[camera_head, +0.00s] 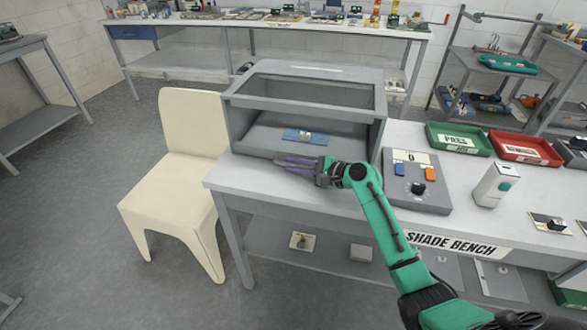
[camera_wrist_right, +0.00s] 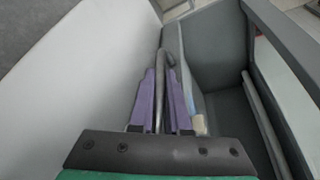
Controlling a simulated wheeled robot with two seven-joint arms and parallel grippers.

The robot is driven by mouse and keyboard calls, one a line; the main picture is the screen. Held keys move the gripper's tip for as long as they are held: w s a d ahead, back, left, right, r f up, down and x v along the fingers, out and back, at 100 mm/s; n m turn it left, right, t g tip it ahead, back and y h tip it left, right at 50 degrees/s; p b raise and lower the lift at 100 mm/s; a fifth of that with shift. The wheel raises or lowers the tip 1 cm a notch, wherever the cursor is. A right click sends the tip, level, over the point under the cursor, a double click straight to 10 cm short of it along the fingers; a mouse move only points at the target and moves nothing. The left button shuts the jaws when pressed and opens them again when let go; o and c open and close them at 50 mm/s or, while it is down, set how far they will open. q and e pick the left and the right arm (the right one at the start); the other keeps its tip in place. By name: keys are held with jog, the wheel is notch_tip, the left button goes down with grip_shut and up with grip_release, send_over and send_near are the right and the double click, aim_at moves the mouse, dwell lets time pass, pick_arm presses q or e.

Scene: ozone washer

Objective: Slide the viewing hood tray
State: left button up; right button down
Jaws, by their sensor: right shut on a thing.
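The viewing hood (camera_head: 232,125) is a grey open-fronted box with a dark glazed top, standing on the bench's left end. Inside it, a blue piece with a pale middle (camera_head: 305,136) lies on the light grey floor or tray (camera_head: 262,137). My right gripper (camera_head: 284,160) is at the hood's lower front edge. In the right wrist view, its purple fingers (camera_wrist_right: 161,85) are shut on a grey bent bar handle (camera_wrist_right: 161,62). How the handle joins the tray is hidden. My left gripper is out of view.
A grey control box (camera_head: 416,180) with blue and orange buttons stands right of the hood. Green (camera_head: 458,139) and red (camera_head: 525,149) trays sit behind it, with a white device (camera_head: 496,185) nearer. A cream chair (camera_head: 180,150) stands left of the bench.

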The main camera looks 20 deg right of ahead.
jog(key=shift+w+d+r, duration=0.1)
jog(key=shift+d+r, duration=0.05)
jog(key=c, duration=1.2)
grip_release()
jog(key=shift+o, duration=0.2)
jog(key=v, duration=1.4)
jog(key=shift+s+d+b, duration=0.15)
jog(key=shift+s+b, duration=0.15)
jog(key=shift+b, duration=0.05)
